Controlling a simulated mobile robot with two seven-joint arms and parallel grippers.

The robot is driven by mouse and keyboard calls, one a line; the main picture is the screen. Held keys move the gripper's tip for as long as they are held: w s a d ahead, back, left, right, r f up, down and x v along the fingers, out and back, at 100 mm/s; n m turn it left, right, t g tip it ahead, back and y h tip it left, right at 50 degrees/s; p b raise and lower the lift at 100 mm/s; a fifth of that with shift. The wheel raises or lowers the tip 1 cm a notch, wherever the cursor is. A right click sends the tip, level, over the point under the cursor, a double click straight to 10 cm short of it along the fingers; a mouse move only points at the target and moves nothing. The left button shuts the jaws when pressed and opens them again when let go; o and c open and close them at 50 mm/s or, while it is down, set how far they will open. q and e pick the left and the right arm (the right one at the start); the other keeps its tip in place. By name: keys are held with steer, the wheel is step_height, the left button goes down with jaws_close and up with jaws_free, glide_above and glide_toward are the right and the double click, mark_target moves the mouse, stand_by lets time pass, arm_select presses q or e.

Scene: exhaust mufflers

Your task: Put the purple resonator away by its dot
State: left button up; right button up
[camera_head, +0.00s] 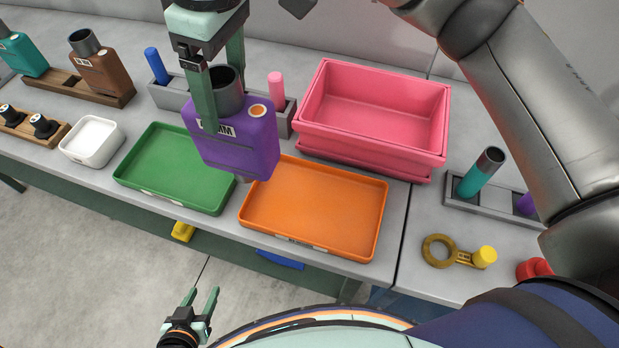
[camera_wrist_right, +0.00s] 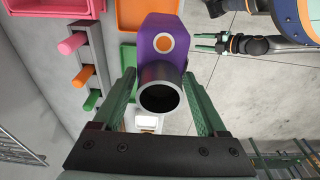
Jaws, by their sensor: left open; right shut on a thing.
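The purple resonator (camera_head: 235,140) hangs upright in the air above the gap between the green tray (camera_head: 175,170) and the orange tray (camera_head: 315,205). Its dot (camera_head: 258,111) is orange in a white ring, and a label is on its side. My right gripper (camera_head: 224,100) is shut around its dark neck pipe. The right wrist view shows the resonator (camera_wrist_right: 158,25) and the open pipe end between the fingers. My left gripper (camera_head: 202,302) is open and empty, low in front of the bench. Both trays look empty where visible; the resonator hides part of their edges.
A pink bin (camera_head: 370,105) stands behind the orange tray. A rack with blue (camera_head: 156,65) and pink (camera_head: 277,87) pegs is behind the resonator. A white bin (camera_head: 92,141) and brown resonator (camera_head: 102,75) are left. A yellow ring tool (camera_head: 440,250) lies right.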

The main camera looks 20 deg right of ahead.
steer(key=shift+d+f, duration=0.1)
steer(key=shift+d, duration=0.25)
steer(key=s+d+f+b, duration=0.1)
steer(key=s+d+f, duration=0.3)
steer(key=d+f, duration=0.8)
steer(key=shift+d+f, duration=0.3)
steer(key=shift+d, duration=0.05)
steer(key=shift+f, duration=0.1)
steer(key=o, duration=1.2)
steer(key=r, duration=0.4)
steer(key=d+r+p, duration=0.1)
steer(key=r, duration=0.7)
steer(key=shift+s+d, duration=0.15)
steer(key=shift+s, duration=0.25)
